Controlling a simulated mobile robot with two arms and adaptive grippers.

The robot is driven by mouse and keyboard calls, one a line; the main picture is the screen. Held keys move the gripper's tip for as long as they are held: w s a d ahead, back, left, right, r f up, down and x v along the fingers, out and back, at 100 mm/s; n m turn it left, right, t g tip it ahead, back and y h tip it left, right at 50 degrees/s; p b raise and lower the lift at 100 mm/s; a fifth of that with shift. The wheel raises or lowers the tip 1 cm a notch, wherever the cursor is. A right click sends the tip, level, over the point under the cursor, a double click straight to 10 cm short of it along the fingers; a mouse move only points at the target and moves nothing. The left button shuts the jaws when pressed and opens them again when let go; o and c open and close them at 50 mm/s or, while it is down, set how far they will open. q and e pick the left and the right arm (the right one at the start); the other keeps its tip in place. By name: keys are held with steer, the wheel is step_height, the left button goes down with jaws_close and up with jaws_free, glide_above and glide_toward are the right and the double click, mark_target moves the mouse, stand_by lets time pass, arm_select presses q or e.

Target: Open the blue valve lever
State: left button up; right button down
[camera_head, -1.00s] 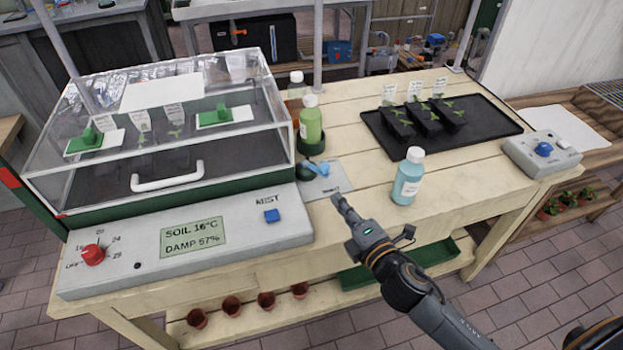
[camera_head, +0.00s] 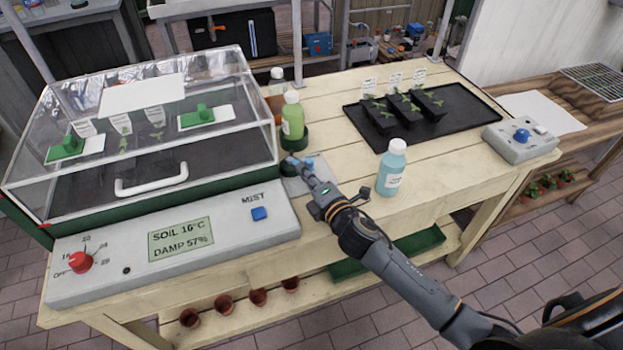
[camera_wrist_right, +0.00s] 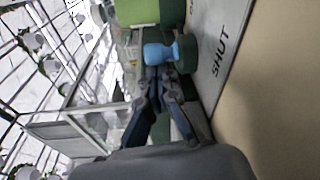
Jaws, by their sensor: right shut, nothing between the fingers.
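The blue valve lever (camera_wrist_right: 161,54) shows in the right wrist view, on a grey plate (camera_wrist_right: 218,62) marked "SHUT". In the head view the plate (camera_head: 292,186) lies on the bench beside the mist control panel, and my right gripper partly covers it and the lever. My right gripper (camera_head: 293,161) is shut and empty. In the wrist view its fingertips (camera_wrist_right: 163,73) are right at the lever; whether they touch it I cannot tell. My left gripper is not in view.
A green bottle (camera_head: 292,118) in a dark green holder stands just behind the plate. A blue bottle (camera_head: 392,169) stands to the right. The clear-lidded propagator (camera_head: 222,147) is on the left. A black tray (camera_head: 466,112) holds seedlings.

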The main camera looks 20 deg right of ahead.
mark_target(314, 169)
steer(key=shift+w, duration=0.1)
steer(key=shift+w+d+p, duration=0.3)
steer(key=shift+w+d, duration=0.15)
steer(key=shift+d, duration=0.35)
steer(key=shift+w+d+p, duration=0.25)
steer(key=shift+w+d, duration=0.2)
steer(key=shift+d, duration=0.3)
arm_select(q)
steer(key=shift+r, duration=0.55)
arm_select(e)
steer(key=shift+s, duration=0.1)
steer(key=shift+d, duration=0.2)
